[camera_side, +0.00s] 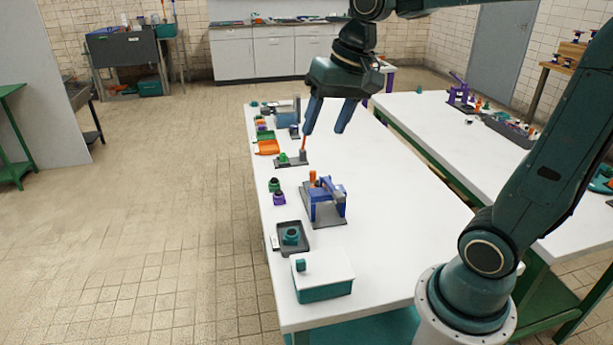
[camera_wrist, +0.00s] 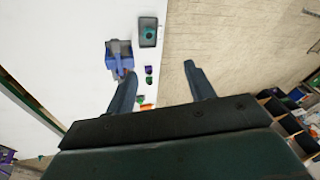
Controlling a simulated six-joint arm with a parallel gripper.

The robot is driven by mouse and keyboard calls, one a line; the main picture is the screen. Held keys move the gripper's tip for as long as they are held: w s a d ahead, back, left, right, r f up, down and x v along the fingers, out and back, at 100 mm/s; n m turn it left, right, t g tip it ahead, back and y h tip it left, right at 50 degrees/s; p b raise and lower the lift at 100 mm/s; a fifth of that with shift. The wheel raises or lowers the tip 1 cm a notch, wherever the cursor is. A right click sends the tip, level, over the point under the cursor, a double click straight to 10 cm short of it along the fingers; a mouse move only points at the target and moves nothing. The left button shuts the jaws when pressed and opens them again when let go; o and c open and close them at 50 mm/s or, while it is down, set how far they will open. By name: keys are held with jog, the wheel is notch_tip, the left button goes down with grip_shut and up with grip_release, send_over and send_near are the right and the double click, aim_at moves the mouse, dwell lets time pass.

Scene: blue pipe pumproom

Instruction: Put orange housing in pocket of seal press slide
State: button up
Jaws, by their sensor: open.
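The blue press (camera_side: 328,203) on a dark base stands on the white table; I take it for the seal press. It also shows in the wrist view (camera_wrist: 118,58). A small orange piece (camera_side: 312,178) shows at its far end; I cannot tell whether it is the orange housing or where exactly it sits. The slide's pocket is not clear. My gripper (camera_side: 323,131) is open and empty, high above the table, with its fingers pointing down. The fingers also show in the wrist view (camera_wrist: 160,70).
Green (camera_side: 274,185) and purple (camera_side: 279,198) parts stand left of the press. A dark tray (camera_side: 307,248) holds a teal part, near a white-lidded box (camera_side: 322,270). Farther back are an orange tray (camera_side: 266,147) and a fixture with an upright orange rod (camera_side: 303,144). The table's right side is clear.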

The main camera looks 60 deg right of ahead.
jog(key=s+a+f+n+t, duration=0.2)
jog(key=s+n, duration=0.3)
jog(key=s, duration=0.8)
jog(key=shift+a+f+n+h, duration=0.3)
jog(key=shift+a+f+h, duration=0.1)
jog(key=shift+a, duration=0.05)
